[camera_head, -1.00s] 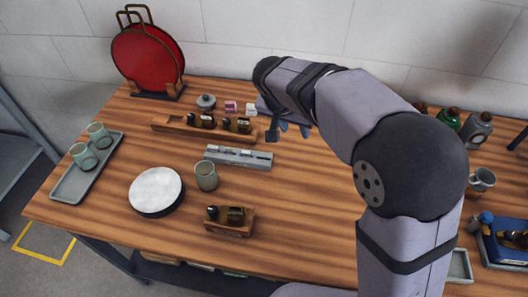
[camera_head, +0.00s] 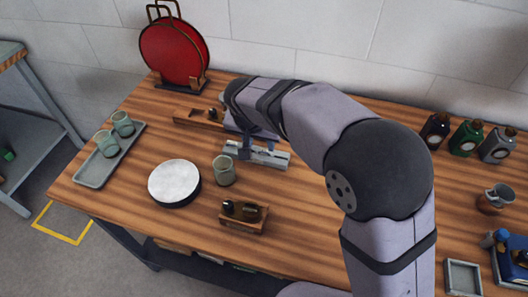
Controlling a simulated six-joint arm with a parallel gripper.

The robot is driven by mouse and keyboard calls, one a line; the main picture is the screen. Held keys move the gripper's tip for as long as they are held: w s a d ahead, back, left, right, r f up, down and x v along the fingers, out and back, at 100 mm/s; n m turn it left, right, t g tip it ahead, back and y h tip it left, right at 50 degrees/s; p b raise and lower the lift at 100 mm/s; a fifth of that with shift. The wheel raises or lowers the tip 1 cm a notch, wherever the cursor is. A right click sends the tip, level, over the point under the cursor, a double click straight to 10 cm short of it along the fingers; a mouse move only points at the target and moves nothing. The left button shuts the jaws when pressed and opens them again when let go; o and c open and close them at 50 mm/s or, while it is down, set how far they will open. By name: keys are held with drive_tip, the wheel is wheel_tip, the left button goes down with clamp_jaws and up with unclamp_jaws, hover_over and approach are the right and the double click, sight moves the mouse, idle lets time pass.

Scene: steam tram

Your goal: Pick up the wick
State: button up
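I cannot pick out the wick for certain; it is too small to tell or hidden behind my arm. My gripper (camera_head: 250,141) points down over the grey slotted holder (camera_head: 276,158) at the middle of the table. Its fingers are small and dark at the holder's back edge. I cannot tell whether they are open or shut, or whether they touch anything. Small light pieces show on the holder's top, partly covered by the gripper.
A green cup (camera_head: 224,170) stands just left of the holder, with a white-topped round disc (camera_head: 175,181) further left. A wooden block with small dark bottles (camera_head: 243,221) is in front. Behind, a long wooden rack (camera_head: 190,116) is partly hidden by my arm. Bottles (camera_head: 467,136) stand at right.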

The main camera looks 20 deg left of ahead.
sight(263, 156)
drive_tip(key=shift+p+x, duration=0.85)
drive_tip(key=shift+x, duration=1.7)
drive_tip(key=shift+d+r, duration=0.1)
drive_tip(key=shift+d, duration=0.05)
clamp_jaws()
